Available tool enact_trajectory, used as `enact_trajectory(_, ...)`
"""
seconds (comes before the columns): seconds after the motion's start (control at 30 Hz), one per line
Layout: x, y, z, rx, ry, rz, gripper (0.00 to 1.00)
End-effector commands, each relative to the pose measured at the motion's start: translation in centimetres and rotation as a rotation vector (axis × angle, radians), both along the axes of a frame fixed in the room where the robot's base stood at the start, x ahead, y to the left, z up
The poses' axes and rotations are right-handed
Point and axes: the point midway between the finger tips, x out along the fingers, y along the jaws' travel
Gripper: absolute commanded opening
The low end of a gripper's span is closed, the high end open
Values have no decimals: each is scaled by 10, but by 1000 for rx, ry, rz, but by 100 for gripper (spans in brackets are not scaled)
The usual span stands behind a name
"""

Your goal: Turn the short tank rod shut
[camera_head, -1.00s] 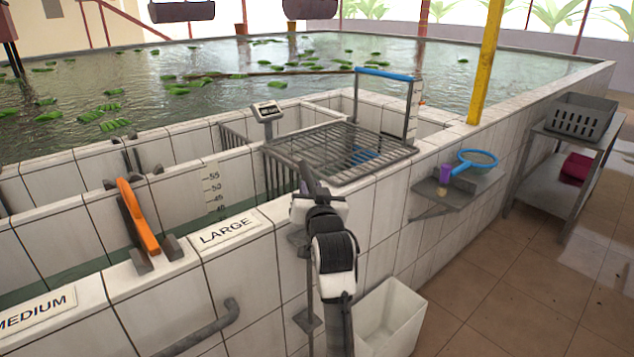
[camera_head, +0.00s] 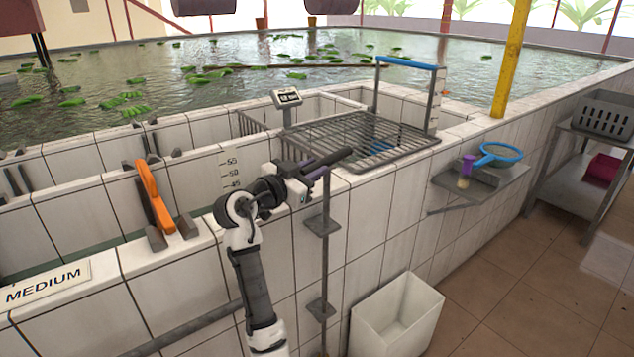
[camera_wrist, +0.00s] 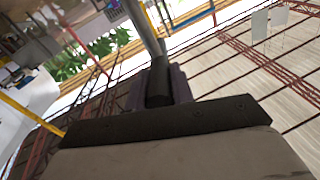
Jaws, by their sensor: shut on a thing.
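The short tank rod (camera_head: 326,265) stands upright along the outer face of the tiled tank wall, held by small grey brackets. Its dark handle (camera_head: 334,157) lies at the top, pointing right and slightly away near the wall top. My gripper (camera_head: 312,170) is shut on this handle, with the handle's free end sticking out beyond the fingers. In the wrist view, the dark handle (camera_wrist: 158,82) sits between my purple-grey fingers, and a grey bar runs on upward from it. The joint between handle and rod is partly hidden by my gripper.
A metal grate (camera_head: 350,135) with a blue-handled frame lies on the tank wall behind the handle. A small shelf (camera_head: 480,180) with a blue net (camera_head: 501,155) is to the right. A white bin (camera_head: 397,315) stands on the floor below. An orange lever (camera_head: 154,200) is to the left.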

Motion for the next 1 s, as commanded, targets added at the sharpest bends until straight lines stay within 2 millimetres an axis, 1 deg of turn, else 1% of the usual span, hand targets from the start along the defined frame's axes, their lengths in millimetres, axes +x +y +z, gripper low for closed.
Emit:
enact_trajectory(0.03, 2, 3, -3, -2, -1, -29, 0)
enact_trajectory(0.2, 6, 6, -1, -2, 0, -129, 0)
enact_trajectory(0.4, 9, 8, 0, -4, 0, -200, 0)
enact_trajectory(0.6, 10, 8, 1, -3, 1, -231, 0)
enact_trajectory(0.97, 10, 8, 1, -3, 1, -235, 0)
enact_trajectory(1.0, 10, 8, 1, -3, 1, -235, 26)
